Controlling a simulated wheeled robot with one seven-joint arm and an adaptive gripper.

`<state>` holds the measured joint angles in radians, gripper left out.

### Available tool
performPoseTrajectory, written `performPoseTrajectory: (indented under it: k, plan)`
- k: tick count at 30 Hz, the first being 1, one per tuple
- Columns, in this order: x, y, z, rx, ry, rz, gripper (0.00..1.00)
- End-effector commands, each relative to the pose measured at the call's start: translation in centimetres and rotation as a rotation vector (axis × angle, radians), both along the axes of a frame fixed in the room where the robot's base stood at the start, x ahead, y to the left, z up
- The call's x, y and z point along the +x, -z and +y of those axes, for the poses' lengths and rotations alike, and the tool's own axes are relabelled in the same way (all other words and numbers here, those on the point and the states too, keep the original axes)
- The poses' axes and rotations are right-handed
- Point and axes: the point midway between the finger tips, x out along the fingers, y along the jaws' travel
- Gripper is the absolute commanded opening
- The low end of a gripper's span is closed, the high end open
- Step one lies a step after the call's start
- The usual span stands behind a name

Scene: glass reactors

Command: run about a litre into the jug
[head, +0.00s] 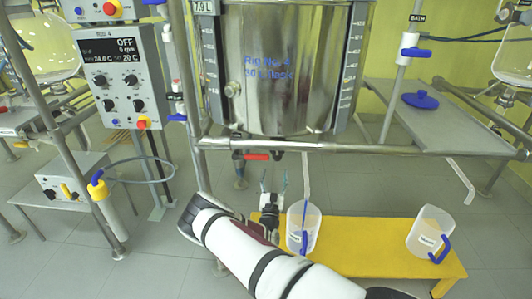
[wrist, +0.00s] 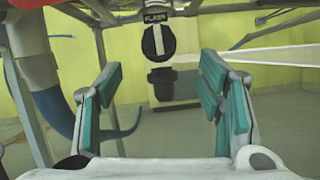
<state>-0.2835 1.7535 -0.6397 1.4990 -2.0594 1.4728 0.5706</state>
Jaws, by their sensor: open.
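The steel vessel (head: 285,70) hangs in a frame, with a "7.9 L" tag at its top left. Under it is a valve with a red lever (head: 257,157), lying level. My gripper (head: 273,181) is below the valve, open and empty, pointing up and away. In the wrist view its teal fingers (wrist: 160,100) stand apart, with a round black fitting (wrist: 158,42) beyond and above them. A clear jug (head: 303,236) with a blue handle stands upright on the yellow bench, just right of my gripper. I see no liquid running.
A second labelled jug (head: 429,232) with a blue handle stands on the right of the yellow bench (head: 370,250). A control box (head: 122,75) reading OFF is at left. Frame posts and a horizontal rail (head: 350,148) surround the vessel.

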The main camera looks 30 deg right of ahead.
Motion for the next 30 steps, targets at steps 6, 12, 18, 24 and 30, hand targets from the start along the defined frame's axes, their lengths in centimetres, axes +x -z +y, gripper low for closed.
performPoseTrajectory:
  k: [6,12,18,24,30]
  plan:
    - [2.8,-1.4,-2.1,-0.002,0.001,-0.003,0.61]
    - [5.7,-2.9,-4.3,-0.004,0.000,-0.001,0.61]
    - [8.1,-4.1,-6.1,-0.003,0.000,0.000,0.61]
    - [9.3,-4.8,-7.0,-0.004,0.000,0.002,0.61]
    - [9.6,-5.0,-7.1,-0.005,-0.001,0.003,0.61]
